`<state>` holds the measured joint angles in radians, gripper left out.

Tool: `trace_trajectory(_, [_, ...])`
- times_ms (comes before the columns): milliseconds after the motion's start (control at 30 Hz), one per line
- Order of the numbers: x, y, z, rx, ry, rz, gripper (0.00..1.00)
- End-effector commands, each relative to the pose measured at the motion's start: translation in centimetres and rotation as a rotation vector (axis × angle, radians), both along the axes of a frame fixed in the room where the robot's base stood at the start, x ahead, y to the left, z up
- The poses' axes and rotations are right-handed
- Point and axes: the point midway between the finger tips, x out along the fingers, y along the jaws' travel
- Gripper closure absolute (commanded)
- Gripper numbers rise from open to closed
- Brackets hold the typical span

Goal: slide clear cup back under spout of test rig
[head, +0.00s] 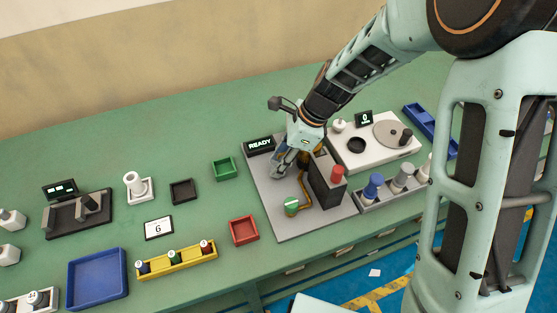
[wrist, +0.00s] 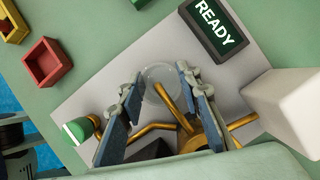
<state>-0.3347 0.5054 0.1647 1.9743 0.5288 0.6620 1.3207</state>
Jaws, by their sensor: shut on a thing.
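The clear cup (wrist: 157,76) shows as a faint transparent round shape between my fingertips in the wrist view. My gripper (wrist: 159,80) is shut on it, with one blue-grey finger on each side; it also shows over the rig in the head view (head: 283,164). The test rig has a grey base plate (head: 265,185), a dark block (head: 326,187) with a red top, and brass pipes. A brass pipe (wrist: 185,122), which looks like the spout, ends close to the cup. I cannot tell whether the cup is directly under it. The cup is hard to make out in the head view.
The READY display (head: 260,145) stands at the plate's back left. A green-topped part (head: 291,206) on a brass pipe stands near the front. A white station (head: 372,150) and a grey rack of bottles (head: 394,190) are on the right. Green (head: 223,168) and red (head: 243,230) trays lie left.

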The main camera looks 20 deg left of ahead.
Motion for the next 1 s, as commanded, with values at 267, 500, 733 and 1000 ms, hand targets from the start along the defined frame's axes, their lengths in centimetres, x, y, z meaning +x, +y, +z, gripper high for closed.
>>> trace_trajectory(267, [0.0, 0.0, -0.4, 0.0, 0.0, 0.001, 0.68])
trace_trajectory(500, [0.0, 0.0, -0.4, 0.0, 0.0, 0.0, 0.48])
trace_trajectory(733, [0.0, 0.0, -0.3, 0.0, -0.001, 0.0, 0.48])
trace_trajectory(1000, [0.5, -1.4, 3.2, 0.002, -0.005, -0.001, 0.48])
